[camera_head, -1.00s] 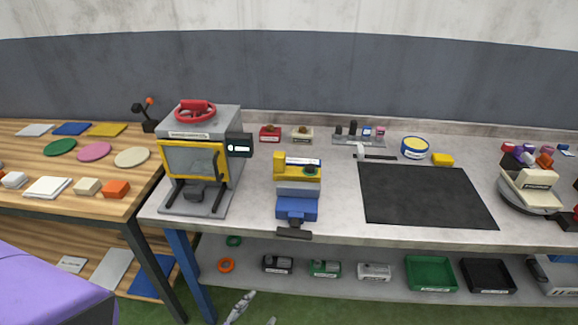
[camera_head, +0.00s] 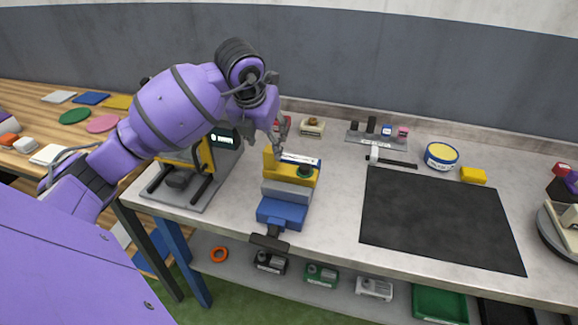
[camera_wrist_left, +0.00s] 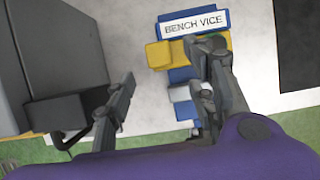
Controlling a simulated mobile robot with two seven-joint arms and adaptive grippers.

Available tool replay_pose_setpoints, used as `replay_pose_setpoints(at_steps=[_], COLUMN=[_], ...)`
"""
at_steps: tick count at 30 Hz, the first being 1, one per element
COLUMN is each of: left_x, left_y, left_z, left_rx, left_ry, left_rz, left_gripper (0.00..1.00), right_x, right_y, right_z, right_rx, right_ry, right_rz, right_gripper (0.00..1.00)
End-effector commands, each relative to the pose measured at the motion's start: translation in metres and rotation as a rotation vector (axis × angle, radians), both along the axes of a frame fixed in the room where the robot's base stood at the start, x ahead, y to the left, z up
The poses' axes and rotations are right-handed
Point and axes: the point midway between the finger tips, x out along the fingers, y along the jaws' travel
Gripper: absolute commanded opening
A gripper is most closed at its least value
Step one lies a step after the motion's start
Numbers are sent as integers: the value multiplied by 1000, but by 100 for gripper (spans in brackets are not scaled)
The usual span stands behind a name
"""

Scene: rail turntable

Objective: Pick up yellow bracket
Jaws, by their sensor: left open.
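The yellow bracket (camera_head: 269,160) sits at the top of the blue and grey bench vice (camera_head: 281,213), with a raised part at its left end. A green round spot and a white label show beside it. In the left wrist view the yellow bracket (camera_wrist_left: 160,54) lies by the "BENCH VICE" label, partly hidden by one finger. My left gripper (camera_head: 281,136) is open and empty, above and just behind the bracket's raised end. Its two fingers (camera_wrist_left: 160,72) are spread apart in the wrist view. My right gripper is not in view.
A black mat (camera_head: 440,220) lies to the right. A yellow block (camera_head: 473,175) and a round tin (camera_head: 441,157) stand behind the mat.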

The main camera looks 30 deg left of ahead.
Motion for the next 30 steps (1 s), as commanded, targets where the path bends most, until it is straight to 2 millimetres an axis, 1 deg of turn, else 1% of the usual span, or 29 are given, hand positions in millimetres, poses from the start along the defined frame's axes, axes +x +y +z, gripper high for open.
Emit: replay_pose_setpoints(at_steps=[1,5,8,12,15,18,24,30], left_x=[2,8,14,26,29,31,31,31], left_y=[0,2,3,7,8,9,9,9], left_z=[-7,-20,-30,-48,-59,-64,-64,-64], left_rx=[-1,-3,-5,-5,-5,-2,-2,-2], left_ry=[5,4,4,3,3,1,2,2], left_rz=[1,0,1,-2,-2,-3,-4,-4], left_gripper=[50,50,50,50,50,50,50,24], right_x=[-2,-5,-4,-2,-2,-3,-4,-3], right_y=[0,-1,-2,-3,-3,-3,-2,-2], right_z=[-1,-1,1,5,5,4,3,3], right_rx=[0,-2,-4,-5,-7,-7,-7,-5], right_ry=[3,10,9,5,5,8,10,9], right_rz=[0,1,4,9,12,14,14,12], right_gripper=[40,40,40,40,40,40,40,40])
